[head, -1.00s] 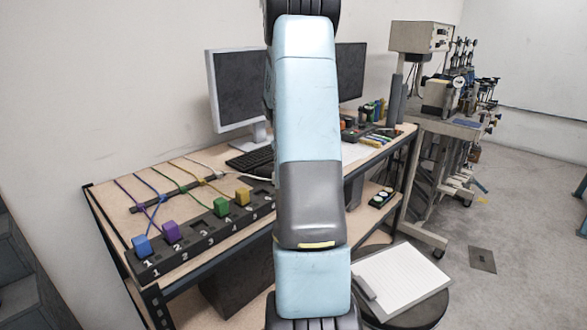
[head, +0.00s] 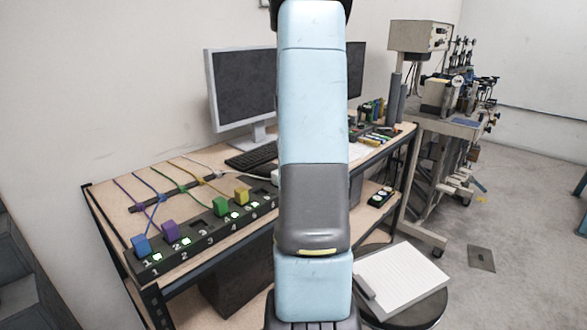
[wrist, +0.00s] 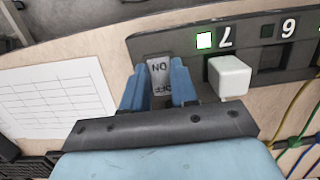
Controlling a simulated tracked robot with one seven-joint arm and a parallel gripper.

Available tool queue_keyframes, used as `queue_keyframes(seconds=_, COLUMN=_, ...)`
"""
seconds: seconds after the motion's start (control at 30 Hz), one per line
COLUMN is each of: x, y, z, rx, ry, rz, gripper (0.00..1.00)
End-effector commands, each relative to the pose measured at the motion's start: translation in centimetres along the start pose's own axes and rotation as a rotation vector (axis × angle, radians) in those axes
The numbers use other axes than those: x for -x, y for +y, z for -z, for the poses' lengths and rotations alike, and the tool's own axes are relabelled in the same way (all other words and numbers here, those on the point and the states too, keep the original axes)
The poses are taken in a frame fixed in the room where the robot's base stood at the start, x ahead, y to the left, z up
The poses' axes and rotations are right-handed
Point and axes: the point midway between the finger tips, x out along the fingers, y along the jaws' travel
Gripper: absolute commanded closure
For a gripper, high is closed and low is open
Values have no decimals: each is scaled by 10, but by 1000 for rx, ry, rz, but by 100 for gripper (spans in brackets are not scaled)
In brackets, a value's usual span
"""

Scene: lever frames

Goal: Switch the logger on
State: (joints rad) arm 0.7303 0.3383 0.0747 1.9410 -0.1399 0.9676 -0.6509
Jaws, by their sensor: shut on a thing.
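The logger is a long dark strip with numbered slots (head: 200,246) on the front of the bench. In the wrist view its end (wrist: 195,38) shows a grey switch (wrist: 161,72) marked ON and OFF, upside down in the picture. My gripper (wrist: 160,80) has one blue finger on each side of the switch and is shut on it. A green light (wrist: 204,40) glows by number 7, beside a white plug (wrist: 230,76). In the head view green lights (head: 186,241) glow along the strip. My arm hides the gripper and switch there.
Blue (head: 141,246), purple (head: 170,232), green (head: 221,207) and yellow (head: 242,196) plugs stand along the strip with cables behind. A printed sheet (wrist: 55,105) lies beside the strip's end. A stool with a notepad (head: 402,282) stands in front of the bench.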

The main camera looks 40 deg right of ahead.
Motion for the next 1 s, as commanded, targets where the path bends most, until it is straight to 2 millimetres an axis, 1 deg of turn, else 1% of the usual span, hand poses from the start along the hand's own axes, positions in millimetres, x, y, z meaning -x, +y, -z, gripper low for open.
queue_keyframes(seconds=0.27, x=-1, y=0, z=-1, rx=-1, ry=1, rz=1, gripper=100)
queue_keyframes(seconds=0.3, x=-1, y=0, z=-1, rx=-1, ry=1, rz=1, gripper=70)
queue_keyframes(seconds=0.53, x=0, y=0, z=0, rx=0, ry=1, rz=1, gripper=48)
queue_keyframes(seconds=0.83, x=2, y=0, z=0, rx=0, ry=2, rz=0, gripper=47)
queue_keyframes(seconds=0.93, x=10, y=0, z=0, rx=0, ry=2, rz=-1, gripper=47)
queue_keyframes(seconds=1.0, x=20, y=0, z=0, rx=0, ry=4, rz=-3, gripper=47)
